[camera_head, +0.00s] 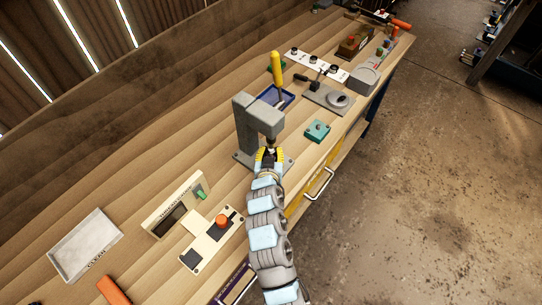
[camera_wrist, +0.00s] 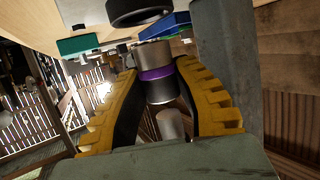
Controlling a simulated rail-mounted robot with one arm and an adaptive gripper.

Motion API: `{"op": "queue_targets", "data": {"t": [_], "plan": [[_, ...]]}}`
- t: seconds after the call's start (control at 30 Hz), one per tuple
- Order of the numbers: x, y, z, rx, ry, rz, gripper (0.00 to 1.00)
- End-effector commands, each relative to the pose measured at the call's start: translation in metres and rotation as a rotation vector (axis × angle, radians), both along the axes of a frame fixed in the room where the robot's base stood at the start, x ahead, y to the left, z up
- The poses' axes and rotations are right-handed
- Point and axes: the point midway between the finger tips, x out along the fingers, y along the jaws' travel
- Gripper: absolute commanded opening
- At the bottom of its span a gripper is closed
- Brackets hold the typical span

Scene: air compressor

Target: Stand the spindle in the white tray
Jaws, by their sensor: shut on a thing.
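My gripper (camera_head: 268,155) is at the grey press (camera_head: 246,125) on the bench in the head view. In the wrist view the yellow ribbed fingers of my gripper (camera_wrist: 158,78) are shut on a short metal cylinder with a purple band, which looks like the spindle (camera_wrist: 156,75). In the head view it is mostly hidden by my gripper and the press head. A grey peg (camera_wrist: 170,125) shows between the fingers; I cannot tell if it belongs to the spindle. The white tray (camera_head: 70,262) lies flat at the lower left of the bench and looks empty.
A gauge block with a green part (camera_head: 172,210) and a plate with a red-orange knob (camera_head: 204,250) stand between press and tray. An orange object (camera_head: 113,290) lies by the tray. A blue tray (camera_head: 285,97) and teal block (camera_head: 317,131) are near the press.

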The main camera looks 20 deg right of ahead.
Motion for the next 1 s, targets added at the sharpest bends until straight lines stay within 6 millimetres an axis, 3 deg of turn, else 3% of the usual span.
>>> {"op": "queue_targets", "data": {"t": [0.23, 0.67, 0.7, 0.77, 1.0], "plan": [[0.002, -0.002, -0.03, 0.001, 0.002, -0.001, 0.0], [0.002, -0.002, -0.036, 0.0, 0.0, -0.001, 0.0], [0.002, -0.002, -0.035, 0.0, 0.001, -0.001, 0.36], [0.002, -0.002, -0.034, 0.0, 0.001, -0.001, 0.52], [0.002, -0.002, -0.035, -0.001, 0.001, -0.001, 0.52]]}}
